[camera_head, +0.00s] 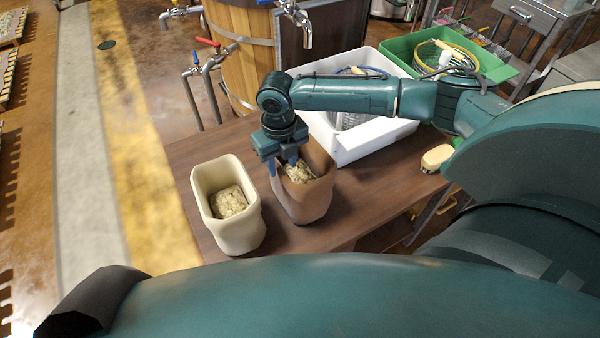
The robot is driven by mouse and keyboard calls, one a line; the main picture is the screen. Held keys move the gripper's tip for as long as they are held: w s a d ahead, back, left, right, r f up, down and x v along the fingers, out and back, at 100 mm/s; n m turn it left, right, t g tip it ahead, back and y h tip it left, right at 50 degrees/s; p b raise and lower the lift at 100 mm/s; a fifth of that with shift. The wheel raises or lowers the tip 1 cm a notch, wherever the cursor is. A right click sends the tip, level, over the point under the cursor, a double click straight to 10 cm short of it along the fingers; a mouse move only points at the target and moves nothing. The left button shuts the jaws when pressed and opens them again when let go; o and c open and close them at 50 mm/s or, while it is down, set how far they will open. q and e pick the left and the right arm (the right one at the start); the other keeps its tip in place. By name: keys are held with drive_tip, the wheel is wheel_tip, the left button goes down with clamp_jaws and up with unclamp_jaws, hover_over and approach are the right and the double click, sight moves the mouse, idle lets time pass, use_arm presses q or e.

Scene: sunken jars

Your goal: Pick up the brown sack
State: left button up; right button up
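The brown sack (308,207) stands upright and open-topped on the brown wooden table, with pale grainy contents inside. A cream sack (238,233) with similar contents stands just left of it, a small gap apart. My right gripper (282,167) points down at the brown sack's left rim. Its two blue fingers show a gap between them, one at the outer left side and one over the opening. I cannot tell whether either finger touches the sack wall. My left gripper is not in view.
Behind my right arm are a white bin (358,147) and a green bin (498,70), with coiled items inside. A brush (437,157) lies at the table's right. A wooden barrel with taps (243,50) stands behind. The table (195,158) is bare at its left end.

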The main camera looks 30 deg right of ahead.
drive_tip(key=shift+w+a+f, duration=0.1)
drive_tip(key=shift+f, duration=1.2)
drive_tip(key=shift+w+a+f, duration=0.1)
drive_tip(key=shift+f, duration=1.2)
clamp_jaws()
drive_tip(key=shift+s+a, duration=0.1)
drive_tip(key=shift+a, duration=0.05)
drive_tip(key=shift+r, duration=0.1)
